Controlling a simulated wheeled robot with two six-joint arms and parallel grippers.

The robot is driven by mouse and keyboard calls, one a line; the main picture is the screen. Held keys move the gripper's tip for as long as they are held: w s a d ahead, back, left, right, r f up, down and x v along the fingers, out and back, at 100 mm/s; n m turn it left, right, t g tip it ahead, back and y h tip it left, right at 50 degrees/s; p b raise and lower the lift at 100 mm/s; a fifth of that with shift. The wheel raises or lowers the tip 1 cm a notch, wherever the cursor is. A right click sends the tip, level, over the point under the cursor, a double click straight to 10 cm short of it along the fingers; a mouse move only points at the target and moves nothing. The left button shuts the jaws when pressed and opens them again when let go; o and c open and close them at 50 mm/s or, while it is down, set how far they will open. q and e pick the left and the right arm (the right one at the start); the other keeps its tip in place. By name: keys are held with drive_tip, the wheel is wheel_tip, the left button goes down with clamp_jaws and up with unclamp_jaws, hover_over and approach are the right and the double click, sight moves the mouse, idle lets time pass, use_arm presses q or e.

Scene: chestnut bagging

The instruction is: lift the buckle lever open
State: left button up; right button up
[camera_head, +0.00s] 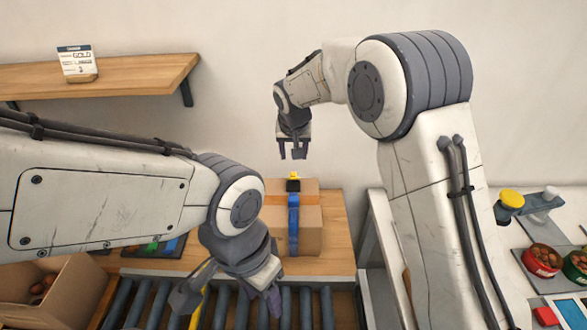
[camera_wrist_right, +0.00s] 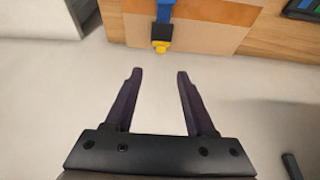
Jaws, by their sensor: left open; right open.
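A cardboard box (camera_head: 312,222) stands on the wooden table, with a blue strap (camera_head: 293,225) running over its top and down its front. A black buckle (camera_head: 293,185) with a yellow lever (camera_head: 293,175) sits on the strap at the box's far edge. In the right wrist view the black buckle (camera_wrist_right: 161,32) and yellow lever (camera_wrist_right: 160,47) show just beyond the fingertips. My right gripper (camera_head: 293,153) is open and empty, pointing down above and behind the box; its fingers (camera_wrist_right: 158,75) are apart. My left gripper (camera_head: 230,303) is open over the rollers, apart from the box.
A roller conveyor (camera_head: 240,306) runs along the front. An open carton (camera_head: 70,290) with chestnuts stands at the lower left. A wooden shelf (camera_head: 130,77) with a small card is on the wall.

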sight(294, 174)
drive_tip(key=p+x, duration=0.2)
drive_tip(key=x, duration=0.6)
drive_tip(key=shift+f+p, duration=0.2)
drive_tip(key=shift+p, duration=0.15)
drive_tip(key=shift+w+f, duration=0.25)
drive_tip(key=shift+f, duration=0.4)
